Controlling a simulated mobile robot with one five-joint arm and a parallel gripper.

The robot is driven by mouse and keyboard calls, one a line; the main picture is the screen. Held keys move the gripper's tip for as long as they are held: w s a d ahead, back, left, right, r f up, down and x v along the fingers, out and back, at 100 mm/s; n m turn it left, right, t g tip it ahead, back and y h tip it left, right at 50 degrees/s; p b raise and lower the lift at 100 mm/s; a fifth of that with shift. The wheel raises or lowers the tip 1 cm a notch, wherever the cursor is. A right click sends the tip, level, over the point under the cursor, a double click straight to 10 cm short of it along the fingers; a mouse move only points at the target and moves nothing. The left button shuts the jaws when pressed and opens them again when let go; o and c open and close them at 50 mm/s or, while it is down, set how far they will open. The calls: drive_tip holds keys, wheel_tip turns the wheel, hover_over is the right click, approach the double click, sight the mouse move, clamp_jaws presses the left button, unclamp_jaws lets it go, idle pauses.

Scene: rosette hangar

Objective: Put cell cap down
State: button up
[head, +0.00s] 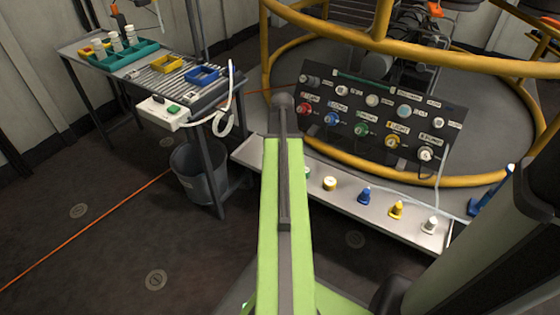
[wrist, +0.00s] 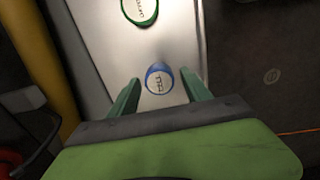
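A blue-rimmed cap (wrist: 159,79) with a pale, lettered top, seemingly the cell cap, stands on the grey metal shelf (wrist: 183,35) in the wrist view. My gripper (wrist: 160,85) is around it, with one green finger on each side. A narrow gap shows between the cap and each finger, so the gripper looks open. A green-rimmed cap (wrist: 140,8) with a lettered top is farther along the shelf, apart from the fingers. In the head view my arm hides the gripper and the blue-rimmed cap; the shelf (head: 246,151) shows on both sides of it.
Yellow (head: 330,183), blue (head: 366,195), amber (head: 397,210) and white (head: 431,225) pieces line the shelf to the right. A dark panel (head: 340,97) with labelled coloured connectors rises behind it, within yellow rails (head: 440,180). A workbench (head: 105,62) and a bin (head: 190,165) stand left.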

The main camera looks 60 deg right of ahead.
wheel_tip(320, 180, up, 12)
drive_tip(key=p, duration=1.2)
